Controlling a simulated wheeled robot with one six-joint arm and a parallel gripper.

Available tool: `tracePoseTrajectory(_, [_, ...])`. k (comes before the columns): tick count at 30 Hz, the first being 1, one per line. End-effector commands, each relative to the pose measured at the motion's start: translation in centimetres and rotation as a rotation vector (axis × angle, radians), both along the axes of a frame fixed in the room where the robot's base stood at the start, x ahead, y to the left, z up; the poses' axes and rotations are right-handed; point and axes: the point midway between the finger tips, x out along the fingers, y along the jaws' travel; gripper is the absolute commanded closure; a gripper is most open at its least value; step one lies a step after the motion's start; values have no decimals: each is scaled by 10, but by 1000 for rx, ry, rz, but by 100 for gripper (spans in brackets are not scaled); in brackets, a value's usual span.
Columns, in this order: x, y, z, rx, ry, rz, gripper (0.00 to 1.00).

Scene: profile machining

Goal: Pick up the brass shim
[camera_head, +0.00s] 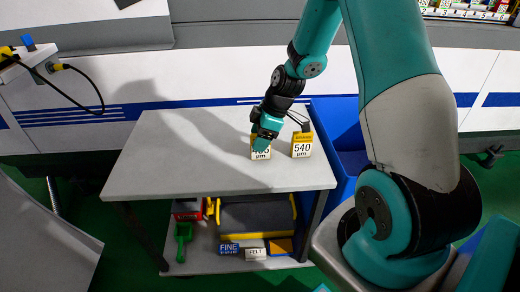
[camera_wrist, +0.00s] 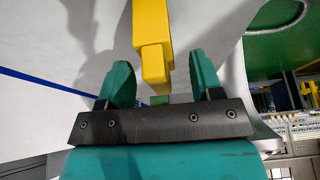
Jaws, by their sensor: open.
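My gripper (camera_head: 262,145) is over the grey table top, in front of a small yellow-and-white labelled block (camera_head: 261,154) and hiding part of its label. A second such block (camera_head: 301,145), marked 540 µm, stands just to the right. I cannot tell from its look which piece is the brass shim. In the wrist view my gripper (camera_wrist: 161,78) has its two green fingers apart. A yellow piece (camera_wrist: 152,35) reaches down between them, with a gap to each finger. It does not appear to be gripped.
The grey table (camera_head: 165,150) is clear on its left side. A blue bin (camera_head: 340,130) adjoins its right edge. The lower shelf holds a green tool (camera_head: 182,240), a dark box and blocks labelled FINE (camera_head: 229,249) and FELT (camera_head: 256,253). A white-and-blue machine stands behind.

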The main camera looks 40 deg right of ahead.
Motion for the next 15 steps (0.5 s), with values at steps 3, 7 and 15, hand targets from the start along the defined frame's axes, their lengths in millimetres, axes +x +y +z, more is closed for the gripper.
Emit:
tracePoseTrajectory(3, [2, 3, -10, 0, 1, 0, 40])
tracePoseTrajectory(7, [3, 4, -12, -1, -1, 0, 40])
tracePoseTrajectory(15, [2, 3, -11, 0, 0, -1, 77])
